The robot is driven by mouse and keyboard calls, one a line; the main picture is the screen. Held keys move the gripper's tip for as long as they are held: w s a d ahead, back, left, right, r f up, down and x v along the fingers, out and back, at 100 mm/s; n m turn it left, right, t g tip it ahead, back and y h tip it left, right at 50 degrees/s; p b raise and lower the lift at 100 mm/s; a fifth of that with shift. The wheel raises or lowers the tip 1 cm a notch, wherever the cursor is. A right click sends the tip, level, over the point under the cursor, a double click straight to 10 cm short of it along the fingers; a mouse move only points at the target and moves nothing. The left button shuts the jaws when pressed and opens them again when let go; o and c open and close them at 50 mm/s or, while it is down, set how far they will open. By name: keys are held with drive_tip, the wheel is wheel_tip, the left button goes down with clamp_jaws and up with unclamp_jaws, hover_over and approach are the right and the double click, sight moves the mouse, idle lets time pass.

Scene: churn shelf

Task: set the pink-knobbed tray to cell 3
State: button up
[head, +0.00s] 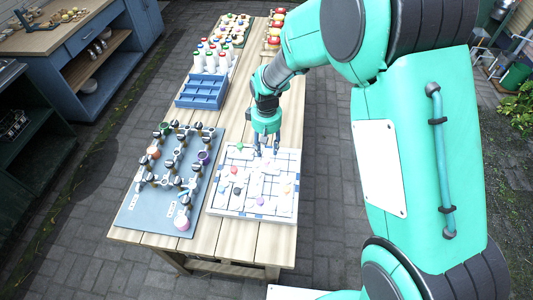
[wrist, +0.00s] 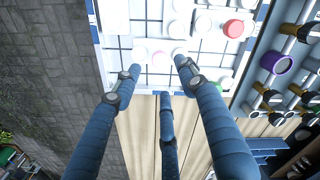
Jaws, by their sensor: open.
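A white gridded board (head: 230,207) lies on the wooden table, with pale sliding pieces that have coloured knobs. My gripper (head: 265,150) is over the board's far edge, pointing down, with its fingers spread. In the wrist view my gripper (wrist: 160,74) is open and empty. A pale pink knob (wrist: 160,58) shows just beyond the gap between the fingertips; I see no contact. In the head view the fingers largely hide that spot. A red knob (wrist: 233,28) and a green knob (wrist: 225,83) sit to its right. I cannot make out which cell is cell 3.
A grey-blue panel with several valves and rings (head: 138,208) lies left of the board. A blue compartment crate (head: 203,92) stands behind it, with capped bottles (head: 210,62) further back.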

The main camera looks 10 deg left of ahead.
drive_tip(key=shift+r, duration=2.55)
drive_tip(key=s+d+r+m+t+b, duration=0.1)
drive_tip(key=s+d+r, duration=0.3)
drive_tip(key=d+r, duration=0.25)
drive_tip(key=s+d+r+m+t, duration=0.1)
drive_tip(key=s+d+r+m, duration=0.15)
drive_tip(key=d+r, duration=0.35)
drive_tip(key=s+d+r+m+t+b, duration=0.1)
drive_tip(key=s+d+r, duration=0.35)
drive_tip(key=r, duration=0.25)
drive_tip(key=s+d+r+m+t, duration=0.1)
drive_tip(key=s+d+r+m, duration=0.1)
drive_tip(key=s+d, duration=0.4)
drive_tip(key=s+d+r+m+t, duration=0.1)
drive_tip(key=s+d, duration=0.5)
drive_tip(key=s, duration=0.6)
wheel_tip(320, 180, up, 2)
drive_tip(key=shift+s+d+r+m+t+b, duration=0.1)
drive_tip(key=shift+s+d+m+t+b, duration=0.3)
drive_tip(key=shift+m, duration=0.35)
